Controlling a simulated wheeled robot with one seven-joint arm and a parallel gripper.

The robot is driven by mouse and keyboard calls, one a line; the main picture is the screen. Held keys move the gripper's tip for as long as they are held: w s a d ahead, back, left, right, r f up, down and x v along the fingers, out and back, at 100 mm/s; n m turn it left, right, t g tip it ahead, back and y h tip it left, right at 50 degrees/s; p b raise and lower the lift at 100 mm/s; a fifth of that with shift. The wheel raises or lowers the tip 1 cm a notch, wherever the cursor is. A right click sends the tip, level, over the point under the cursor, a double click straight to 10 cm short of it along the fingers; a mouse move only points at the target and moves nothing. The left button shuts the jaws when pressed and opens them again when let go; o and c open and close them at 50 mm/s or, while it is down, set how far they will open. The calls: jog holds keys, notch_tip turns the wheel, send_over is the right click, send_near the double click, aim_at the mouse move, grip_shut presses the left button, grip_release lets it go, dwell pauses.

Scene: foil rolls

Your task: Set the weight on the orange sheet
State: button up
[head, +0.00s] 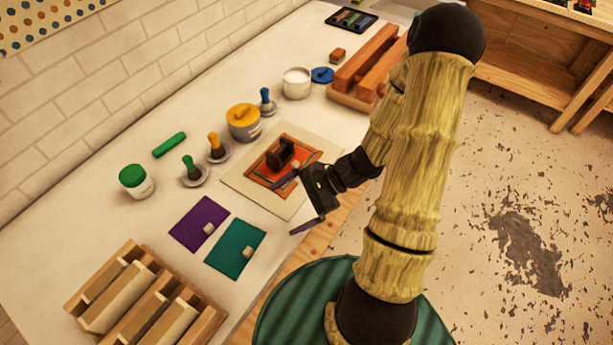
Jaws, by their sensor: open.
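The orange sheet (308,153) lies on a pale board towards the table's right side. A dark brown block (279,153), which looks like the weight, sits on the sheet near its middle; I cannot make out its underside. My gripper (283,209) is open and empty, at the near side of the board. Its fingers are spread, one over the board near the sheet's near edge and one lower, towards the table edge. The gripper is apart from the block.
Purple (199,224) and teal (236,247) sheets, each with a small pale block, lie left of my gripper. A yellow-lidded pot (244,123), a green-lidded jar (137,182) and knobbed tools stand behind. Wooden racks stand at the front left (145,300) and back right (366,66).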

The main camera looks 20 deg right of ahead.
jog(key=s+d+r+n+t+h, duration=0.1)
jog(key=d+r+n+h, duration=0.2)
jog(key=r+n+h, duration=0.7)
jog(key=n+h, duration=0.2)
jog(key=n, duration=0.3)
jog(key=shift+d+t, duration=0.35)
jog(key=shift+t, duration=0.05)
